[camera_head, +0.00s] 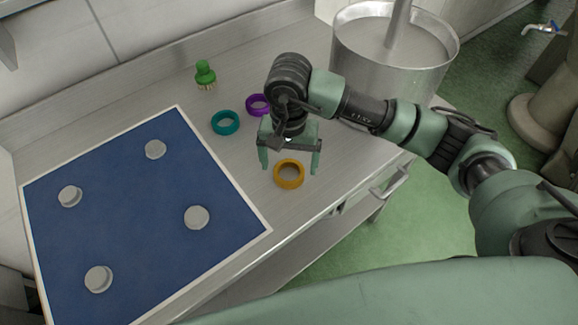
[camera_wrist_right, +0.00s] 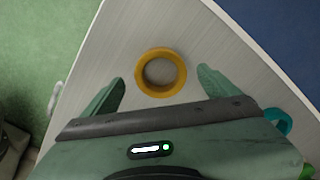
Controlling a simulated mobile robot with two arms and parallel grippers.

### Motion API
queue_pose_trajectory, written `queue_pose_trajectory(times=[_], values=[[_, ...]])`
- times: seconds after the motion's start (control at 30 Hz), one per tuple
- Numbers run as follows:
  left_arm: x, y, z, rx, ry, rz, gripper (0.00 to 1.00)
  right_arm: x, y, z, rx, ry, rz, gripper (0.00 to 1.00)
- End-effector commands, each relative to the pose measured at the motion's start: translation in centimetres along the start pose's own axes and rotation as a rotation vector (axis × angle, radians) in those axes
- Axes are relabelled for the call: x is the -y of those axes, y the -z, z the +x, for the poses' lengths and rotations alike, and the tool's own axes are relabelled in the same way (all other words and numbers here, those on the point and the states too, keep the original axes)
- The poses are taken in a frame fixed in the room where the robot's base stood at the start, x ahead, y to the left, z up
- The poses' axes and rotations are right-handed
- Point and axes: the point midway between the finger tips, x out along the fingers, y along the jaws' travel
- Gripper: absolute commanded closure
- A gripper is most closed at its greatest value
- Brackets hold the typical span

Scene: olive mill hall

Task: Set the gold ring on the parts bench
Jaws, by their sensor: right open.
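The gold ring (camera_head: 289,184) lies flat on the metal bench (camera_head: 262,196), near its front edge. My right gripper (camera_head: 290,168) is open above the ring, its two fingers apart on either side and not visibly touching it. In the right wrist view the gold ring (camera_wrist_right: 161,54) lies ahead of the open, empty fingers, roughly centred between them. My left gripper is in neither view.
A teal ring (camera_head: 225,122), a purple ring (camera_head: 258,104) and a green brush (camera_head: 205,75) are farther back. A blue mat (camera_head: 130,225) with several grey discs covers the left. A large metal pot (camera_head: 394,50) stands at the back right.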

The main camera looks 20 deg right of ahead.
Motion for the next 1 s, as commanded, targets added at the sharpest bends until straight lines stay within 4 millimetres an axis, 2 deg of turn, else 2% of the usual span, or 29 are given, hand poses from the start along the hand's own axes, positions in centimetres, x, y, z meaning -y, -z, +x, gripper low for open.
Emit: queue_pose_trajectory(times=[0.2,0.43,0.63,1.0], values=[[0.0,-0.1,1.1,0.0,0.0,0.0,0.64,0.1,0.1,-4.8,-0.007,0.004,-0.001,0.11],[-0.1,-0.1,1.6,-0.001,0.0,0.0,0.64,0.1,0.1,-8.6,-0.003,0.002,0.0,0.11],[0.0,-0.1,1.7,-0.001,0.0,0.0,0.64,0.0,0.0,-9.7,-0.001,0.001,0.0,0.11],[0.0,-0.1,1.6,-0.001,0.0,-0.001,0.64,0.0,0.0,-9.7,-0.001,0.0,0.001,0.11]])
